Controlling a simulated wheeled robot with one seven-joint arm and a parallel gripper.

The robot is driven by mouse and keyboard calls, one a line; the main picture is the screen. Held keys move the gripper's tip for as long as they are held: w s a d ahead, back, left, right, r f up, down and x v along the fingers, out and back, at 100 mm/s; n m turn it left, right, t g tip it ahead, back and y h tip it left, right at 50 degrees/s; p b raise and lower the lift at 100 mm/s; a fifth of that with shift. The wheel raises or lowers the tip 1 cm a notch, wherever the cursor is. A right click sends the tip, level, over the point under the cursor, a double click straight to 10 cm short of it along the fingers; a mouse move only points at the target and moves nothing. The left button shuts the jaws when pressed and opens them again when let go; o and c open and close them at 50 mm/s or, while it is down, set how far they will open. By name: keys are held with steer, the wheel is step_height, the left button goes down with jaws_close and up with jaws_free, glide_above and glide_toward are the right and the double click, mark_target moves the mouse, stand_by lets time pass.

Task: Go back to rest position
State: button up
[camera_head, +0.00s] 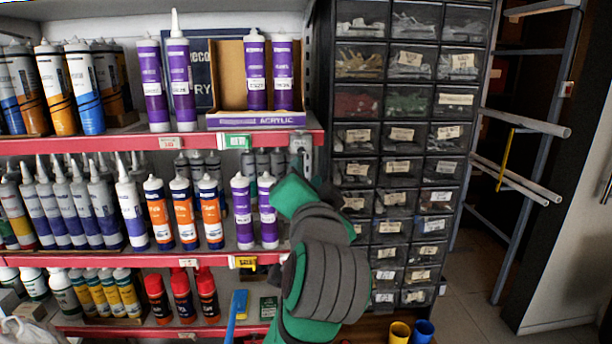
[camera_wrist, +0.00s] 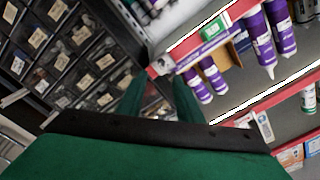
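My green and grey arm rises from the bottom middle of the head view, in front of the shelf and the drawer cabinet. My gripper (camera_head: 293,192) is at the right end of the middle shelf, close to two purple tubes (camera_head: 242,212); I cannot tell whether it touches them. In the wrist view my gripper (camera_wrist: 158,84) shows two green fingers standing apart, with nothing held between them. The view there is tilted, with drawers on the left and shelves on the right.
The shelf unit (camera_head: 100,143) holds cartridges and bottles, with a cardboard box (camera_head: 231,80) on top. A drawer cabinet (camera_head: 405,134) stands right of it. Yellow (camera_head: 399,333) and blue (camera_head: 423,331) cups are at the bottom. A pipe rack (camera_head: 520,125) stands right; the floor before it is clear.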

step_height(320, 180, down, 32)
steer(key=s+n+g+h, duration=0.1)
steer(key=s+n+h, duration=0.1)
steer(key=n, duration=0.2)
steer(key=s+f+n, duration=0.2)
steer(key=s+f, duration=0.4)
steer(key=f, duration=0.3)
steer(key=s+f+n+y, duration=0.1)
steer(key=s+f, duration=0.7)
steer(key=s, duration=0.1)
steer(key=s+a+f+n+g, duration=0.1)
steer(key=s+f, duration=0.1)
steer(key=s, duration=1.1)
steer(key=s+a+f+n+g, duration=0.1)
steer(key=s+a+f, duration=0.1)
steer(key=s, duration=1.1)
steer(key=shift+s+a+f+y, duration=0.15)
steer(key=shift+a+f+y, duration=0.15)
steer(key=shift+s, duration=0.1)
